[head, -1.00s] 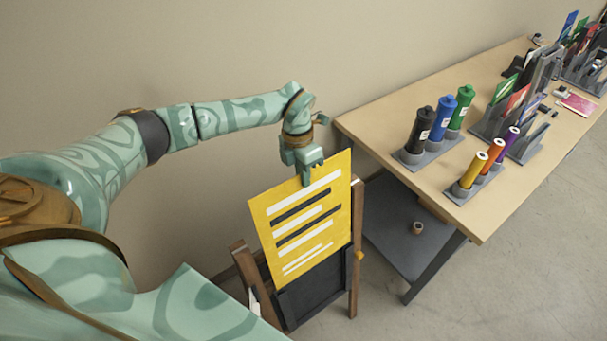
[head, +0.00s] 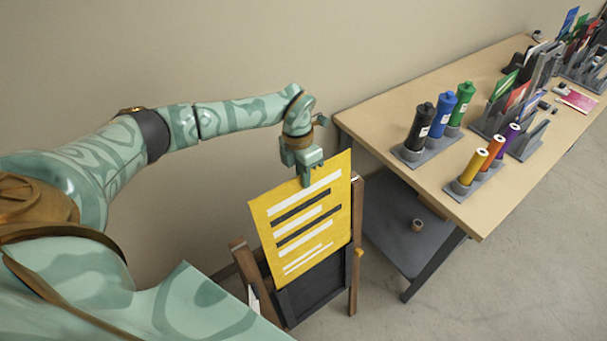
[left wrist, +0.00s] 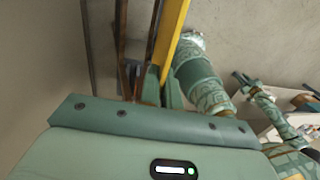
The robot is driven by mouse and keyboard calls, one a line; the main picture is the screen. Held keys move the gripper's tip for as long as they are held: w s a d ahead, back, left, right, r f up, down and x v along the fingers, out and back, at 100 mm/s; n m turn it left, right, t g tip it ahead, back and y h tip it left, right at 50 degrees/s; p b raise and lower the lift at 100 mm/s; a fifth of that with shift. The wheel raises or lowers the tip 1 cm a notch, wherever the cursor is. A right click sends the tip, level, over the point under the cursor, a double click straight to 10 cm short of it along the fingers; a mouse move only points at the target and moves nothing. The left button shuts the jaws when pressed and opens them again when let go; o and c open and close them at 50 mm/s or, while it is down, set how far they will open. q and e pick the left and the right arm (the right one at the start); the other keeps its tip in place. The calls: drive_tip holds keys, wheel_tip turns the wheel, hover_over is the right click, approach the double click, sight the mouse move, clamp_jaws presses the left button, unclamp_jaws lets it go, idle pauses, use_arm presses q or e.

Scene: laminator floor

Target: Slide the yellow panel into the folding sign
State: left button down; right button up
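The yellow panel (head: 303,222), with white and black stripes, is upright and slightly tilted in the head view. My left gripper (head: 306,180) is shut on its top edge. The panel also shows edge-on between the fingers in the left wrist view (left wrist: 171,38). The folding sign (head: 354,250) has a brown wooden frame and a dark board; it stands on the floor. The panel is in front of the sign's upper part, its lower edge above the dark lower section. Whether it sits in a slot I cannot tell. My right gripper is not in the head view.
A wooden table (head: 400,188) stands to the right of the sign, with bottles in grey holders (head: 420,155), orange and purple tubes and card racks on it. A grey lower shelf (head: 395,235) is beneath. A plain wall is behind. Floor at lower right is clear.

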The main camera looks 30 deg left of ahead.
use_arm(q)
drive_tip(key=shift+d+f+b, duration=0.15)
drive_tip(key=shift+f+b, duration=0.35)
drive_tip(key=shift+f, duration=0.5)
drive_tip(key=shift+s+f, duration=0.1)
drive_tip(key=shift+f, duration=0.05)
drive_tip(key=b, duration=0.8)
approach(313, 252)
drive_tip(key=shift+d+f+b, duration=0.25)
drive_tip(key=shift+f+b, duration=1.2)
drive_tip(key=shift+f, duration=0.15)
drive_tip(key=shift+d+f+b, duration=0.25)
drive_tip(key=shift+f+b, duration=1.2)
drive_tip(key=shift+f, duration=0.1)
drive_tip(key=shift+d+f+b, duration=0.25)
drive_tip(key=shift+f+b, duration=1.2)
drive_tip(key=shift+f, duration=0.15)
drive_tip(key=c, duration=1.5)
unclamp_jaws()
drive_tip(key=shift+c, duration=0.2)
drive_tip(key=shift+s, duration=0.1)
